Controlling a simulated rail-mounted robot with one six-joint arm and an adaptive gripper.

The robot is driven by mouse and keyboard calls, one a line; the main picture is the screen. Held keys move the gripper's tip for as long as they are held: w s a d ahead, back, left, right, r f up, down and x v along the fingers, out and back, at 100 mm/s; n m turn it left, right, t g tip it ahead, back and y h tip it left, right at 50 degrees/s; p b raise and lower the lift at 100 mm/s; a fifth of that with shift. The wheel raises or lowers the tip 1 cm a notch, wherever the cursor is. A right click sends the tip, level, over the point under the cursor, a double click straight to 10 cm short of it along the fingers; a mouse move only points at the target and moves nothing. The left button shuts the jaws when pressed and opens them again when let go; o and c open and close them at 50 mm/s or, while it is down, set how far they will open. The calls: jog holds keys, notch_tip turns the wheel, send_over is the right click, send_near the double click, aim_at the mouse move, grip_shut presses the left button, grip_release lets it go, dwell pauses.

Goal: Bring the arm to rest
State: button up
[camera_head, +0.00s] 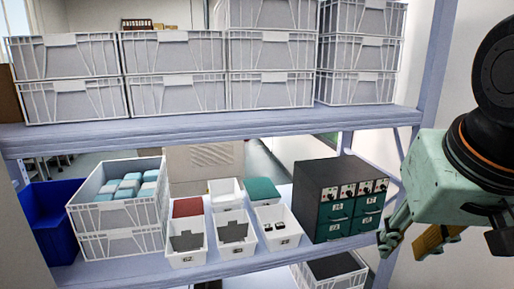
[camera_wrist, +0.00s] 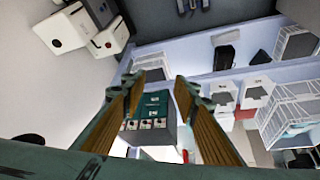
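My gripper (camera_head: 410,243) is at the right of the head view, in front of the shelf's right end and to the right of the dark drawer cabinet. Its pale green body has two fingers with tan pads. In the wrist view my gripper (camera_wrist: 160,84) shows its two fingers well apart, with nothing held between them. The cabinet with teal drawers (camera_wrist: 152,108) shows behind the gap, apart from the fingers. Part of my arm is cut off by the right edge of the head view.
The shelf's upper board (camera_head: 210,127) carries stacked grey crates (camera_head: 175,56). The lower board holds a blue bin (camera_head: 52,222), a crate of pale packs (camera_head: 120,215), small white bins (camera_head: 187,255) and the drawer cabinet (camera_head: 338,190). White machines (camera_wrist: 68,30) show upper left in the wrist view.

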jog(key=s+a+n+g+y, duration=0.1)
jog(key=s+a, duration=0.3)
jog(key=s, duration=0.7)
jog(key=shift+a+f+n, duration=0.2)
jog(key=shift+f+n, duration=0.25)
jog(key=shift+n, duration=0.05)
dwell(0.4)
